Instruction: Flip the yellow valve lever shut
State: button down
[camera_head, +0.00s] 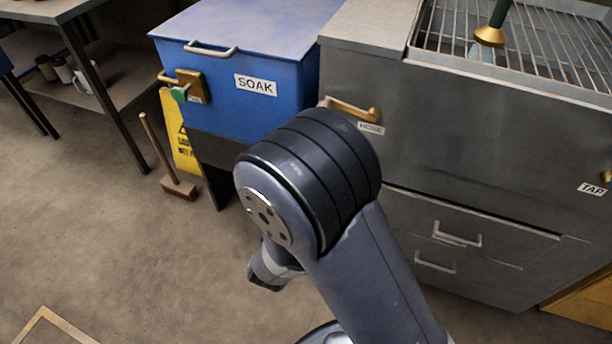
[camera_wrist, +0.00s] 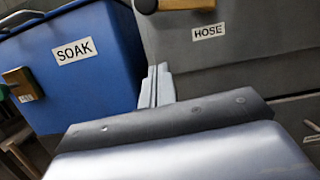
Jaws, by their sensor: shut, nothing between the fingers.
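A yellow-brass lever (camera_head: 352,109) sits on the upper front of the grey metal unit, just above a HOSE label (camera_head: 370,128). My gripper (camera_wrist: 158,72) is shut and empty. Its fingers point up the wrist view, below and left of the HOSE label, and look apart from the lever. In the head view I cannot make out the fingertips.
A blue SOAK tank (camera_head: 236,75) stands left of the grey unit, with a brass fitting and green knob (camera_head: 179,94). A yellow floor sign (camera_head: 178,130) and a broom (camera_head: 178,187) stand below. A TAP label (camera_head: 591,188) is far right. The left floor is mostly clear.

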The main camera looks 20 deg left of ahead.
jog(key=w+r+b, duration=0.1)
jog(key=w+r, duration=0.4)
jog(key=w, duration=0.1)
jog(key=shift+r, duration=0.25)
jog(key=shift+r+m+b, duration=0.3)
jog(key=shift+r+m, duration=0.2)
jog(key=shift+m, duration=0.2)
jog(key=d+r+m+g+h+b, duration=0.2)
jog(key=d+r+m+h, duration=0.2)
jog(key=r+m, duration=0.6)
jog(key=shift+s+d+m, duration=0.25)
jog(key=shift+d+m, duration=0.75)
jog(key=shift+m, duration=0.7)
jog(key=shift+d, duration=0.1)
